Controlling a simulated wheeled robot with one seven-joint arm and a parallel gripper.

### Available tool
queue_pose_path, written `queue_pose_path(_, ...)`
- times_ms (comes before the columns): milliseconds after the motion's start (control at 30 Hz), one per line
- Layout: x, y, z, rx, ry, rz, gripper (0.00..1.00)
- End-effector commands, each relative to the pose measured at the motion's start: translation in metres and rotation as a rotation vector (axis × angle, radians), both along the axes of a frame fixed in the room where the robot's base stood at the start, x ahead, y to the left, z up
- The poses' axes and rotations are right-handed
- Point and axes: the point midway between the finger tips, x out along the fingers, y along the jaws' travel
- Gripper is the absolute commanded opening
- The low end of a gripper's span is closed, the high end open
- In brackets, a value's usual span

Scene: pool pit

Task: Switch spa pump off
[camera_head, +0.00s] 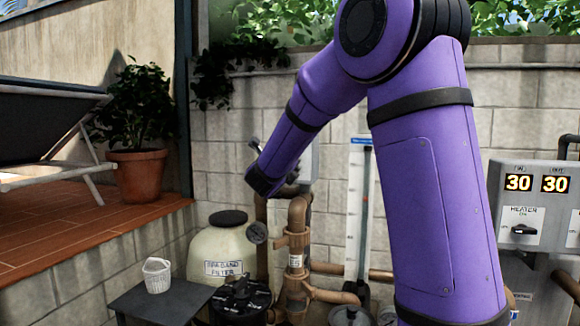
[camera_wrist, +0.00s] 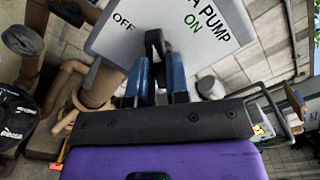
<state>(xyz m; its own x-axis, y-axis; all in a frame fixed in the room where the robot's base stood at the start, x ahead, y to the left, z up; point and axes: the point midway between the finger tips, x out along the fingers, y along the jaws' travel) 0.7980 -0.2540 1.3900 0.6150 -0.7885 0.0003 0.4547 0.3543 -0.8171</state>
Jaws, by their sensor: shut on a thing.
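The spa pump switch box (camera_wrist: 110,45) fills the top of the wrist view. It is a pale panel with "OFF" on the left and "ON" under a partly cut-off "PUMP" label on the right. Its black switch handle (camera_wrist: 154,40) stands between the two words. My gripper (camera_wrist: 160,68) has its blue fingers shut on the handle's lower part. Which word the handle points to is unclear. In the head view, my arm hides most of the box (camera_head: 307,160), and the fingers are hard to make out.
Brown pipes (camera_head: 297,235) and a sand filter (camera_head: 215,253) stand below the box. A heater panel (camera_head: 530,200) reading 30 and 30 is at right. A small dark table (camera_head: 165,300) carries a white basket (camera_head: 157,275). A block wall stands behind.

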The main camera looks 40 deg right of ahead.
Motion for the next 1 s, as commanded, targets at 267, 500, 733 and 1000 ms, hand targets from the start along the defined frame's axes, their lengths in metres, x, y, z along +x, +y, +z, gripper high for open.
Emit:
queue_pose_path(267,0.0002,0.0008,-0.0005,-0.192,0.247,0.002,0.0)
queue_pose_path(500,0.0003,0.0008,-0.0007,-0.353,0.454,0.002,0.0)
queue_pose_path(733,0.0001,0.0006,-0.0008,-0.409,0.527,0.001,0.0)
queue_pose_path(1000,0.0002,0.0005,-0.0008,-0.409,0.525,0.001,0.47)
